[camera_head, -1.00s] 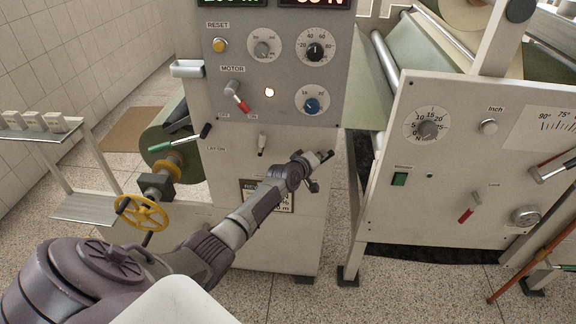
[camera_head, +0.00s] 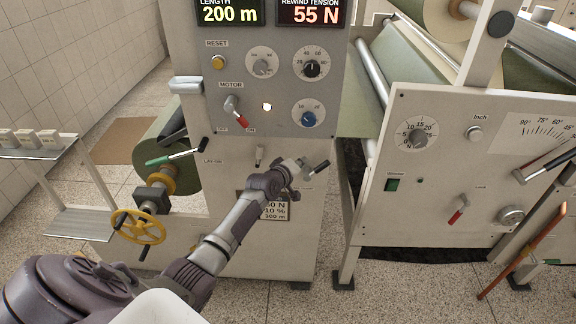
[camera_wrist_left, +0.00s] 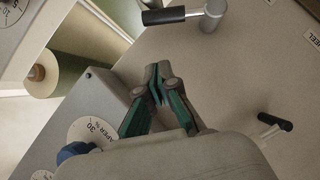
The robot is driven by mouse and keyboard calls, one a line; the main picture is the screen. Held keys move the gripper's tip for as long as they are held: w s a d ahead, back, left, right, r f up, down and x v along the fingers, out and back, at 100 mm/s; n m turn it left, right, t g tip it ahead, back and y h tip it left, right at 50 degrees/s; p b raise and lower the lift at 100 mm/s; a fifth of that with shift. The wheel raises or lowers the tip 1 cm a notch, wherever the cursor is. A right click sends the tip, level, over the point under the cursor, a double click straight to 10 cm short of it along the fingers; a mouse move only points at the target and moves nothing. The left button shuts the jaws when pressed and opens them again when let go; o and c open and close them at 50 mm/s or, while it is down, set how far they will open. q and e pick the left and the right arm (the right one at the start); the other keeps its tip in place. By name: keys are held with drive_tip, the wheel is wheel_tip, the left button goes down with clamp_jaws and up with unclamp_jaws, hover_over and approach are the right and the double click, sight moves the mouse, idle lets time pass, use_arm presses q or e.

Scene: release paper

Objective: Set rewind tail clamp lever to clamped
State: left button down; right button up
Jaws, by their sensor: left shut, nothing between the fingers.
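A lever with a black handle (camera_head: 317,170) stands on the grey front panel, just right of my left gripper. No readable label marks it as the tail clamp lever. My left gripper (camera_head: 302,164) is shut and empty in front of the panel. In the left wrist view its closed fingertips (camera_wrist_left: 158,72) point at the panel, with nothing between them. A black-handled lever on a metal hub (camera_wrist_left: 180,14) lies above the fingertips there, apart from them. A second, smaller black-handled lever (camera_wrist_left: 275,123) is at the right. My right gripper is not in view.
Above my gripper are a blue knob (camera_head: 308,119) and the red-tipped motor lever (camera_head: 237,112). A small lever (camera_head: 259,156) is to its left, and a yellow handwheel (camera_head: 137,226) is farther left. The right machine panel (camera_head: 440,190) stands across a narrow gap.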

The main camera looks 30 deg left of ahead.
use_arm(q)
drive_tip(key=shift+d+r+v, duration=0.1)
drive_tip(key=shift+d+v, duration=0.1)
drive_tip(key=shift+v, duration=0.75)
drive_tip(key=shift+d+r+v, duration=0.1)
drive_tip(key=shift+d+v, duration=0.1)
drive_tip(key=shift+v, duration=0.75)
drive_tip(key=shift+d+r+v, duration=0.1)
drive_tip(key=shift+d+v, duration=0.15)
drive_tip(key=shift+v, duration=0.75)
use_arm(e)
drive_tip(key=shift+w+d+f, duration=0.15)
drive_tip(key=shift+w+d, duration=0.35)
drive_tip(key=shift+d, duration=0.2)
